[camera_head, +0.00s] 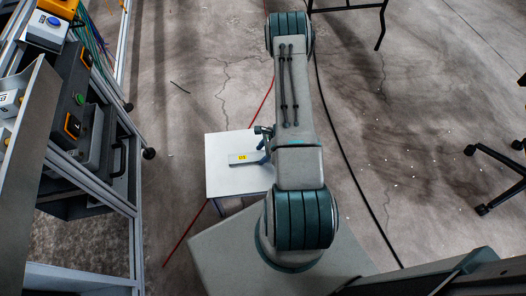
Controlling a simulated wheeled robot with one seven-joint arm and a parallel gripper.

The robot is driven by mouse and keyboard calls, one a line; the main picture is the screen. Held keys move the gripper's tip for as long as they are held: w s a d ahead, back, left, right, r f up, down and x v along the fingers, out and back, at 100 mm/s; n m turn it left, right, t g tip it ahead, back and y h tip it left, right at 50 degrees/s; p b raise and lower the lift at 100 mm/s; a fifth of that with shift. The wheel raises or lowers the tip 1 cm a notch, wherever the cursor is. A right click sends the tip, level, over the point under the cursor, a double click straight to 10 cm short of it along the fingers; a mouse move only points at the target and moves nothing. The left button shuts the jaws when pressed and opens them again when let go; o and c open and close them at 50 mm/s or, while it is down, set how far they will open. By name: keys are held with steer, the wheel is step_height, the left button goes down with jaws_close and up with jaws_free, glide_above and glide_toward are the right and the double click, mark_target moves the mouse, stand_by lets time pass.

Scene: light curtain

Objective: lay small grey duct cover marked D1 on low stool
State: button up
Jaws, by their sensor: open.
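The small grey duct cover (248,158) with a yellow label reading D1 lies flat over the low stool's white top, near the top's right side. It appears to rest on the surface. The low stool (222,184) stands on the floor left of my arm. My gripper (266,144) is at the right end of the cover, partly hidden behind my arm links. It is open; whether its fingers touch the cover cannot be seen. The right edge of the stool top is hidden under my arm.
A metal frame with control boxes (88,115) fills the left side. A red cable (188,231) and a black cable (350,170) run along the concrete floor. A dark chair base (492,180) stands at right, and table legs (381,25) show at top right.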

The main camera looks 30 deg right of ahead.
steer(key=p+v, duration=0.3)
steer(key=v, duration=0.9)
step_height(320, 180, up, 11)
steer(key=n, duration=0.5)
glide_above(260, 153)
steer(key=s+a+r+n+g, duration=0.1)
steer(key=a+r+n, duration=0.2)
steer(key=r, duration=0.3)
steer(key=a+r+n+g, duration=0.1)
steer(key=a+r+n, duration=0.25)
steer(key=r, duration=0.25)
steer(key=s+a+r+n+h, duration=0.2)
steer(key=s+r+n, duration=0.3)
steer(key=s+r, duration=0.1)
steer(key=s+a+r+n+t+h, duration=0.1)
steer(key=s+a+r+n+h, duration=0.2)
steer(key=s+r+n, duration=0.3)
step_height(260, 153, up, 3)
steer(key=shift+s+a, duration=0.25)
step_height(260, 153, up, 22)
steer(key=t+p, duration=0.1)
steer(key=p, duration=1.8)
steer(key=shift+a+t, duration=0.3)
steer(key=shift+w+f, duration=0.1)
steer(key=shift+f, duration=0.05)
